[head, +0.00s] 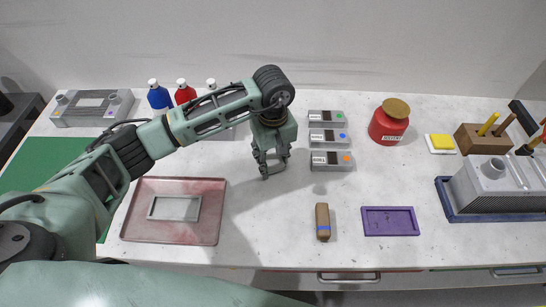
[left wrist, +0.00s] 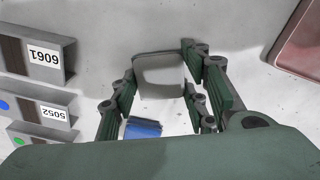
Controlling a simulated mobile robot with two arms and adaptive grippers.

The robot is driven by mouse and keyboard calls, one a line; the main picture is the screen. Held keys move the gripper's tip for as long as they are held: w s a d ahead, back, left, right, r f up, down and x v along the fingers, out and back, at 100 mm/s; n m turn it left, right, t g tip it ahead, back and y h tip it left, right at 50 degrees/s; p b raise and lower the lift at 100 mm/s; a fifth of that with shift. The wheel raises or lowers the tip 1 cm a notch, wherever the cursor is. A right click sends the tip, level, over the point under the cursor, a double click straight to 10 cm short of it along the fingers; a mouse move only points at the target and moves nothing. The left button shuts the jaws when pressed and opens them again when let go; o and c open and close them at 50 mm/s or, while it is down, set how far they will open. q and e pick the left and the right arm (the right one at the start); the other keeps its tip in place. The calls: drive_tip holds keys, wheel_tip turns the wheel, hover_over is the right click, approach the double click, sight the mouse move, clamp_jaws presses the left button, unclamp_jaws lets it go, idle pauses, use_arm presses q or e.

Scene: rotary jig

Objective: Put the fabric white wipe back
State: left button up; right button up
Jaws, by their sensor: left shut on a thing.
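My left gripper (head: 271,170) is over the middle of the table, left of the grey labelled blocks. In the left wrist view its fingers (left wrist: 160,92) stand on either side of a pale, square-looking piece with rounded corners, which I take for the white wipe (left wrist: 160,75). The gripper is shut on it. In the head view the fingers mostly hide the piece. A small blue object (left wrist: 143,128) lies just beyond the fingers in the wrist view; the arm hides it in the head view. My right gripper is not in view.
The grey blocks (head: 330,161) stand close right of the gripper. A reddish tray (head: 135,222) with a grey plate lies at left. A brown block (head: 322,222) and purple tray (head: 390,221) are in front. Bottles (head: 160,97) and a red jar (head: 388,125) stand behind.

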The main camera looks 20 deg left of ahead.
sight(273, 161)
use_arm(q)
drive_tip(key=o, duration=1.1)
drive_tip(key=shift+f, duration=0.1)
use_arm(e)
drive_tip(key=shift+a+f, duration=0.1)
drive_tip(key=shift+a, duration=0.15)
use_arm(q)
drive_tip(key=shift+r+p, duration=0.25)
drive_tip(key=shift+p, duration=0.05)
drive_tip(key=shift+w+r+b, duration=0.1)
drive_tip(key=shift+r+b, duration=0.2)
drive_tip(key=shift+r, duration=0.05)
wheel_tip(273, 161, up, 11)
drive_tip(key=b, duration=0.2)
drive_tip(key=shift+b, duration=0.4)
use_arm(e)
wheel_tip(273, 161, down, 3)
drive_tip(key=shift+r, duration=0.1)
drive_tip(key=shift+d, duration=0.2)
